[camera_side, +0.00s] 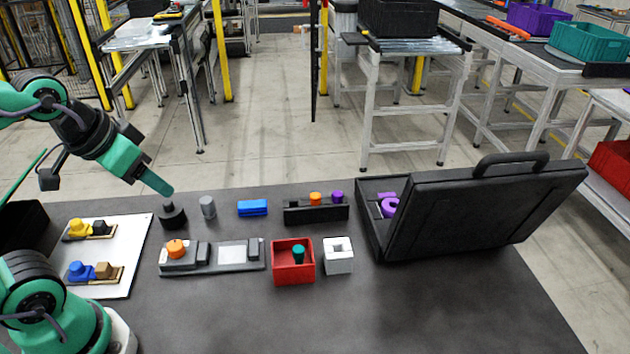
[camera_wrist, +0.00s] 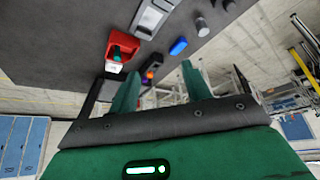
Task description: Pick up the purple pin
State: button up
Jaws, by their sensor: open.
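The purple pin (camera_side: 337,196) stands upright in the right part of a black rack (camera_side: 300,215) at the back of the dark table. An orange pin (camera_side: 315,198) stands left of it in the same rack. In the wrist view the purple pin (camera_wrist: 149,75) shows small between the fingers in the picture, at a distance. My gripper (camera_side: 158,183) is well to the left of the rack, raised above the table near a black knobbed piece (camera_side: 173,214). In the wrist view my gripper (camera_wrist: 161,68) has its two green fingers apart, with nothing held.
An open black case (camera_side: 460,215) with a purple part (camera_side: 389,205) stands right of the rack. A red bin (camera_side: 293,268) and white block (camera_side: 338,262) stand in front. The table's front is clear.

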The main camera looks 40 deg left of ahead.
jog(key=w+d+r+m+g, duration=0.2)
jog(key=w+r+m, duration=0.2)
jog(key=w+m, duration=0.45)
jog(key=m+g, duration=0.4)
jog(key=m, duration=1.4)
send_over(338, 194)
jog(key=f, duration=1.5)
jog(key=shift+s, duration=0.2)
jog(key=shift+w+f+m, duration=0.15)
jog(key=shift+f+m, duration=0.1)
jog(key=shift+f, duration=0.05)
jog(key=shift+f, duration=0.1)
jog(key=shift+f, duration=1.2)
jog(key=shift+f, duration=0.15)
